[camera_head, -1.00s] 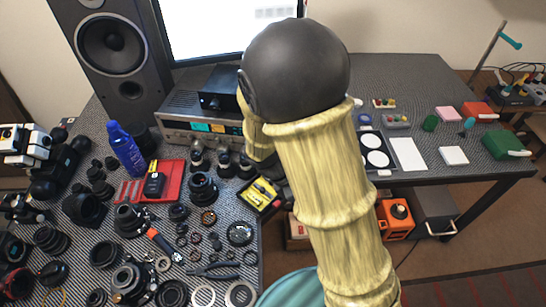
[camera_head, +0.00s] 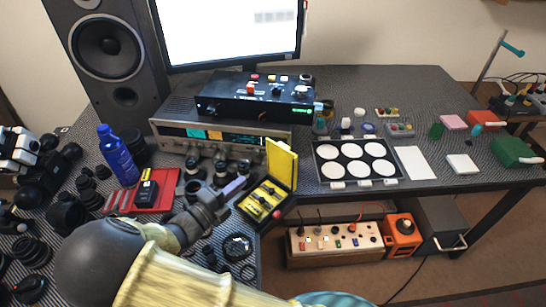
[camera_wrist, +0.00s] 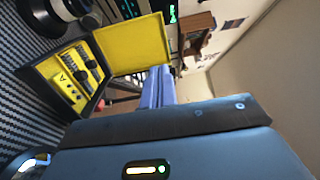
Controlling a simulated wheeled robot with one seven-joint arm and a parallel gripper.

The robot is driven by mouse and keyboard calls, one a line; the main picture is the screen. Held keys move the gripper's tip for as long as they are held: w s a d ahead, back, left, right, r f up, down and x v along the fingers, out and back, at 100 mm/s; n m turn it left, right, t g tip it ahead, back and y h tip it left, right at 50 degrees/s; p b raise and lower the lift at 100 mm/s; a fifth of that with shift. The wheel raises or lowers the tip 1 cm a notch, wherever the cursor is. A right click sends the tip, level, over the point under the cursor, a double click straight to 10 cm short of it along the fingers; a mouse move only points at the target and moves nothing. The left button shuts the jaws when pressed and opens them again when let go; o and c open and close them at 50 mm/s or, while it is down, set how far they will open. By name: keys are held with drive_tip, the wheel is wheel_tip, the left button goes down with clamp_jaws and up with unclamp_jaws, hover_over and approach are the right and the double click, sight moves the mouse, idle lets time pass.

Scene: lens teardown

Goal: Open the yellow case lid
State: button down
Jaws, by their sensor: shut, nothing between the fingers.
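The yellow-lined case (camera_head: 265,202) sits near the table's front edge in the head view. Its lid (camera_head: 281,164) stands up at its back right side with the yellow inside showing. Dark tools lie in the yellow insert. My gripper (camera_head: 238,187) is just left of the case, with its fingers pointing toward the lid. In the wrist view the open case (camera_wrist: 62,80) is at the upper left, with the raised lid (camera_wrist: 130,45) beyond it. The bluish fingers of my gripper (camera_wrist: 156,88) are together and empty, below the lid. I cannot tell whether they touch it.
Several lenses (camera_head: 220,172) stand behind my gripper, before the grey amplifier (camera_head: 215,136). A red tray (camera_head: 157,190) and blue bottle (camera_head: 117,156) are to the left. A palette of white discs (camera_head: 357,160) lies right of the case.

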sight(280, 149)
drive_tip(key=x, duration=1.4)
drive_tip(key=shift+b, duration=0.4)
drive_tip(key=shift+r+p, duration=0.1)
drive_tip(key=shift+p, duration=0.2)
